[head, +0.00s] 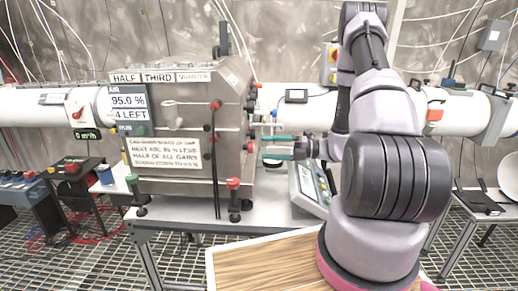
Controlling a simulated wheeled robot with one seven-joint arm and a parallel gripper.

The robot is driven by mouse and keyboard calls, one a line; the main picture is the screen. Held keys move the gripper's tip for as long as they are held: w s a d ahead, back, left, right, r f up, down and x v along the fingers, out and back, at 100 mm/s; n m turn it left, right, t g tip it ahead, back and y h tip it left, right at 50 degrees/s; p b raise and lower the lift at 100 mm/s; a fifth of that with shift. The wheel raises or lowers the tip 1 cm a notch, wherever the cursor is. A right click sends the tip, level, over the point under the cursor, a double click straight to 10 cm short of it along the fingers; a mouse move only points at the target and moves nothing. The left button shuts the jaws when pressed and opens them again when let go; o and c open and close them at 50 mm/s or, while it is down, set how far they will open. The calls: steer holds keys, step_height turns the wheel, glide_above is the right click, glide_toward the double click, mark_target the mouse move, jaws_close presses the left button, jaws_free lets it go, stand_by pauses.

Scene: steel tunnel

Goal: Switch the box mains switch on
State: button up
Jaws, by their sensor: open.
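The steel box (190,125) stands on the table left of centre, with label plates reading HALF and THIRD and a 95.0 % display on its front. No switch is clearly labelled as the mains switch, and its on or off position cannot be read. A small red-and-black control (215,105) sits at the box's front right edge. My gripper (264,148) has teal fingers and is open, pointing left at the box's right side. Its fingertips overlap small fittings there, and contact cannot be told. My arm hides the area to the right.
A scale-like instrument (309,188) stands under my gripper. A grey table (268,212) carries the box. A wooden board (262,262) lies in front. A white pipe (455,112) runs behind. A yellow-sided button box (331,62) hangs at the back.

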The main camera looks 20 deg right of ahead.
steer(key=v, duration=0.6)
stand_by(0.3)
steer(key=s+a+r+n+g+h, duration=0.3)
steer(key=s+r+n, duration=0.1)
steer(key=r+n, duration=0.45)
steer(key=s+a+r+n+g+h, duration=0.45)
steer(key=r+n, duration=0.25)
steer(key=n, duration=0.2)
steer(key=s+d+r+n+t+h, duration=0.2)
steer(key=s+r+n+t+h, duration=0.5)
steer(key=r+n, duration=0.7)
steer(key=shift+s+r+n+t+h, duration=0.35)
steer(key=shift+s+n+t, duration=0.7)
steer(key=shift+s, duration=0.6)
steer(key=shift+d, duration=0.2)
